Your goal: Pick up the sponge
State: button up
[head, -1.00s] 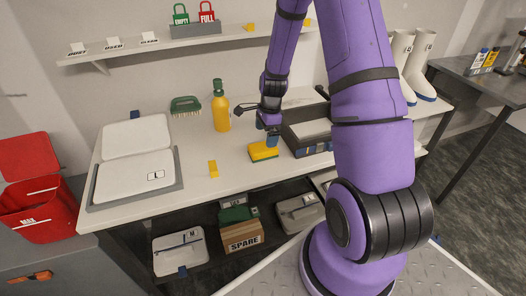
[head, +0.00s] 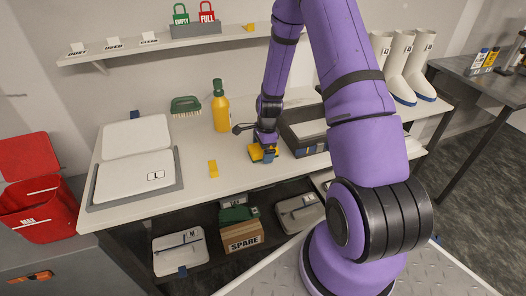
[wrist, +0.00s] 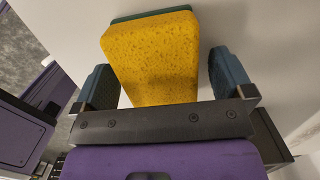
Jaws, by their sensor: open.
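The yellow sponge (head: 257,154) with a green layer lies on the white bench, left of the dark tray. In the wrist view the sponge (wrist: 153,58) sits between the two blue fingers, with its green side along the far edge. My gripper (head: 264,148) is over the sponge, pointing down, and hides part of it. In the wrist view my gripper (wrist: 163,78) is open, with a gap showing between the sponge and the right finger. The left finger is close beside the sponge; I cannot tell if it touches.
A yellow bottle (head: 221,108) with a green top and a green brush (head: 186,106) stand behind. A dark tray (head: 290,138) is close on the right. The bench front is clear.

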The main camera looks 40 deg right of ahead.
jog(key=shift+c, duration=0.5)
jog(key=c, duration=1)
jog(key=shift+r, duration=0.1)
